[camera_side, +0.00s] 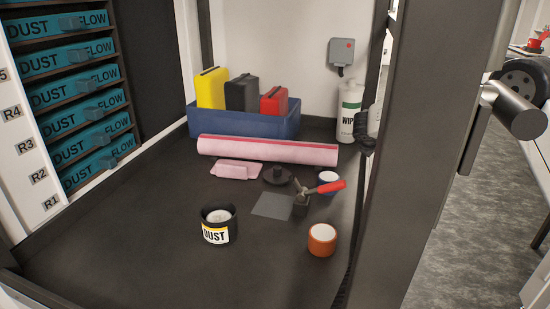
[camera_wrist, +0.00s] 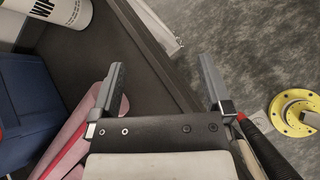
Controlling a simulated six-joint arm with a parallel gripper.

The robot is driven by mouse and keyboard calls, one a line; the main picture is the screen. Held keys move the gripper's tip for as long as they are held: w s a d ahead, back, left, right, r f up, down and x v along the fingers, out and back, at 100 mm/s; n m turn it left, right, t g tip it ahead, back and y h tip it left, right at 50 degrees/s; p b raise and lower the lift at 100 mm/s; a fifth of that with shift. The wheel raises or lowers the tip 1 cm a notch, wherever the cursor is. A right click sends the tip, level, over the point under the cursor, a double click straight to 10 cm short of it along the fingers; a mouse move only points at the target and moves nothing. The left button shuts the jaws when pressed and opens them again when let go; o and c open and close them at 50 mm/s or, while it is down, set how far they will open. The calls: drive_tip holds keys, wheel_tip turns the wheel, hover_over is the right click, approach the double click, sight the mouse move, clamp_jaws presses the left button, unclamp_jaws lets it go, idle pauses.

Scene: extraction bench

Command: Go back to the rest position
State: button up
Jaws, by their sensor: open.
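My gripper (camera_wrist: 162,72) shows in the wrist view with its two grey fingers wide apart and nothing between them. It hangs over the edge of the dark bench (camera_wrist: 135,50), with speckled grey floor below on the right. In the side view I cannot make out my gripper's fingers. The bench top (camera_side: 120,230) shows there with its objects standing clear of any gripper.
A blue bin (camera_side: 240,127) with coloured cases, a pink roll (camera_side: 265,150) and a white wipes bottle (camera_side: 350,108) stand at the back. A grey post (camera_side: 420,120) blocks the right.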

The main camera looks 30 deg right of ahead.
drive_tip(key=s+a+f+m+y, duration=0.2)
drive_tip(key=s+a+m, duration=0.3)
drive_tip(key=s, duration=0.5)
drive_tip(key=s+a+f+m+g+y, duration=0.1)
drive_tip(key=s+a+f+m+y, duration=0.1)
drive_tip(key=s+a+m+y, duration=0.2)
drive_tip(key=s+a+f+m+g+y, duration=0.1)
drive_tip(key=s+a+f+m+y, duration=0.1)
drive_tip(key=s+a+m, duration=0.4)
drive_tip(key=s+m+y, duration=0.1)
drive_tip(key=s+m, duration=0.3)
drive_tip(key=s, duration=0.6)
